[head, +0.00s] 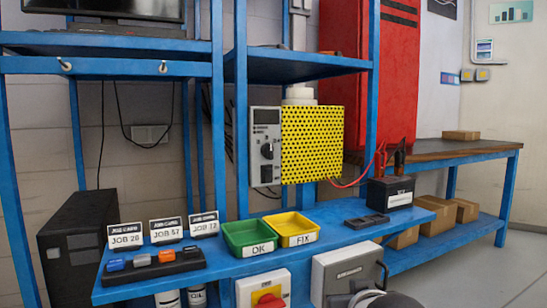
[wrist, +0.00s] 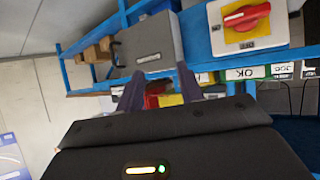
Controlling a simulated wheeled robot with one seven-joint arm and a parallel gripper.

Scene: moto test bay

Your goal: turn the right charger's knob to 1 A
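One charger (head: 265,147) shows in the head view, with a grey front and a yellow perforated side, mounted at the back above the blue bench. Its dark round knob (head: 267,150) is on the front, below a small dark display; its setting is too small to read. I cannot see a second charger. My gripper (wrist: 160,72) shows in the wrist view with its two fingers apart and nothing between them. It is away from the charger, which I cannot make out in the wrist view.
The blue bench (head: 290,262) holds a green OK tray (head: 248,238), a yellow FIX tray (head: 292,229), job cards and a black battery (head: 390,192) with clamps. A red switch on a yellow plate (head: 267,297) and a grey box (head: 345,272) are below its front edge.

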